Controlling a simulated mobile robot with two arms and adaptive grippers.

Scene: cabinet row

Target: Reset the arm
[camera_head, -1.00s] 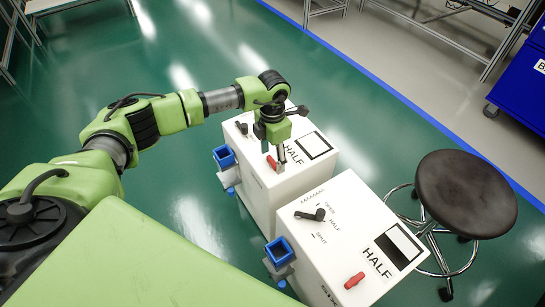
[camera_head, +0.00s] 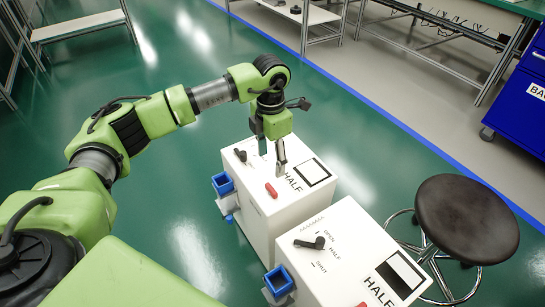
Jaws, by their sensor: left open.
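My left arm (camera_head: 150,122) is green and grey and comes in from the left. Its left gripper (camera_head: 272,157) points down over the top of the farther white cabinet, with its two fingers apart and nothing between them. A red handle (camera_head: 271,190) lies on that cabinet (camera_head: 252,205) just below the fingers in the picture. A black knob (camera_head: 240,155) is to the left of the fingers. The gap between fingertips and cabinet top is hard to judge. My right gripper is not in view.
A second white cabinet (camera_head: 345,222) with a black lever (camera_head: 310,243) stands nearer. Blue holders (camera_head: 222,184) are fixed on the cabinets' left sides. A black round stool (camera_head: 466,220) stands at right, a blue cart (camera_head: 520,100) behind it. Green floor is open behind the arm.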

